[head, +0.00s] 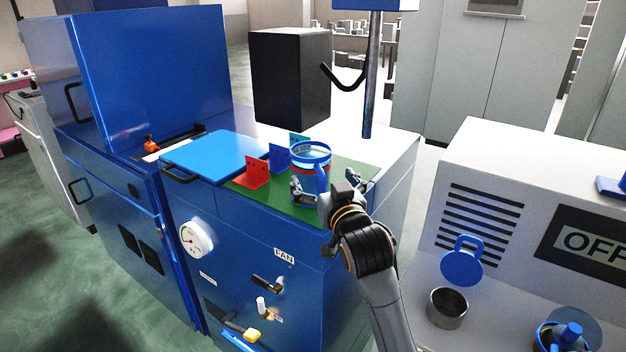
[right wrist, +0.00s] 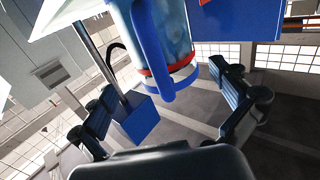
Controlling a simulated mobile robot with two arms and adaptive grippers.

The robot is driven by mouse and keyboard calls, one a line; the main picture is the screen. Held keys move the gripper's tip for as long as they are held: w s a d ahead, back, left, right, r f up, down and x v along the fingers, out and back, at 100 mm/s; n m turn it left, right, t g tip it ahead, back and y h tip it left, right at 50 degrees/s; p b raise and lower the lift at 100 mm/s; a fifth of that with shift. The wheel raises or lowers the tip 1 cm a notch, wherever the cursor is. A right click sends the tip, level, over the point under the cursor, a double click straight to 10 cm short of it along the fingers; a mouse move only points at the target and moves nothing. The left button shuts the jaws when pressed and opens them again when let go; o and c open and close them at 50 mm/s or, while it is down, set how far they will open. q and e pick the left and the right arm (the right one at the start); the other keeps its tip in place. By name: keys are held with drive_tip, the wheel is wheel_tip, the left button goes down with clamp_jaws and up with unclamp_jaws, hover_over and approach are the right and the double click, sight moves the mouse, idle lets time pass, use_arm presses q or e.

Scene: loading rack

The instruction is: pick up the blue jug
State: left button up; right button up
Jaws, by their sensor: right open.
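The blue jug (head: 316,180) stands upright on a green mat (head: 350,172) on top of the blue cabinet. It has a wide rim and a red band. My right gripper (head: 335,186) is open in front of the jug, with one finger at the jug's left and the other at its right. In the right wrist view, the jug (right wrist: 168,35) hangs in from the top with its handle towards the camera, and the open fingers of my right gripper (right wrist: 168,92) are apart with nothing held. Whether a finger touches the jug cannot be told. My left gripper is not in view.
A red bracket (head: 257,174) and a blue bracket (head: 279,157) stand left of the jug. A blue panel (head: 212,156) lies further left. A metal pole (head: 371,80) with a black hook rises behind. A grey machine (head: 520,160) stands at the right.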

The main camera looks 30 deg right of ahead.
sight(313, 165)
drive_tip(key=p+x, duration=0.1)
drive_tip(key=x, duration=0.1)
drive_tip(key=p+x, duration=0.1)
drive_tip(key=x, duration=0.2)
drive_tip(key=shift+a+r, duration=0.1)
drive_tip(key=shift+a, duration=0.1)
drive_tip(key=shift+w+d, duration=0.1)
drive_tip(key=shift+w, duration=0.25)
drive_tip(key=shift+s, duration=0.1)
drive_tip(key=c, duration=1.9)
